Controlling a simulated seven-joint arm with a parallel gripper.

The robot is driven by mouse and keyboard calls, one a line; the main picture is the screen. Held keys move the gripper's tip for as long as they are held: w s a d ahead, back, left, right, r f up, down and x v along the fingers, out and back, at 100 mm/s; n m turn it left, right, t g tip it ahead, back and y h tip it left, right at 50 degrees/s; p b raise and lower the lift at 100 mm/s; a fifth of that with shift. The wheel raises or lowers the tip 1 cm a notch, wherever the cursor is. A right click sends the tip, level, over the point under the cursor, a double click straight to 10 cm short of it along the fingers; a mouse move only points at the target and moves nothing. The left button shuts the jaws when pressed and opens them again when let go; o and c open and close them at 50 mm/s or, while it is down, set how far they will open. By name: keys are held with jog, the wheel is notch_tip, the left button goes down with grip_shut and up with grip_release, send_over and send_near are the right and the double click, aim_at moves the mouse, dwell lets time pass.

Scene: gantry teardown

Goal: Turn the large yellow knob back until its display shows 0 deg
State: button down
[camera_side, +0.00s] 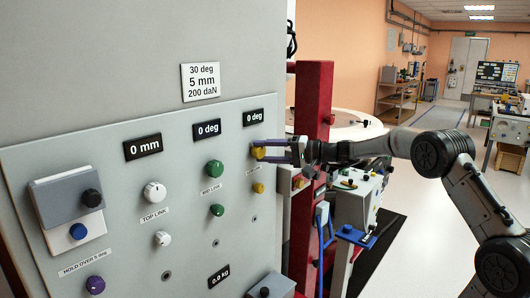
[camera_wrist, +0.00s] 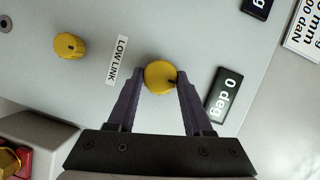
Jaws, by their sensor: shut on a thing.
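The large yellow knob (camera_side: 258,152) is on the grey control panel, under the rightmost display. In the wrist view the knob (camera_wrist: 160,77) sits between the two purple fingers of my gripper (camera_wrist: 160,85), which are shut on its sides. Its dark pointer mark is at its right, toward the display. The knob's display (camera_wrist: 224,95) reads 0 deg; it also shows in the side view (camera_side: 253,117). A LOW LINK label (camera_wrist: 118,60) is beside the knob. My gripper (camera_side: 268,149) reaches the panel from the right in the side view.
A small yellow knob (camera_wrist: 68,46) is beyond the label. A green knob (camera_side: 213,168) and a white knob (camera_side: 155,191) are to the left, with displays reading 0 deg and 0 mm. A red post (camera_side: 312,100) stands close to my gripper.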

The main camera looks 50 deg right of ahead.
jog(key=shift+c, duration=1.5)
grip_release()
jog(key=v, duration=1.3)
jog(key=shift+s, duration=0.4)
jog(key=shift+r, duration=0.1)
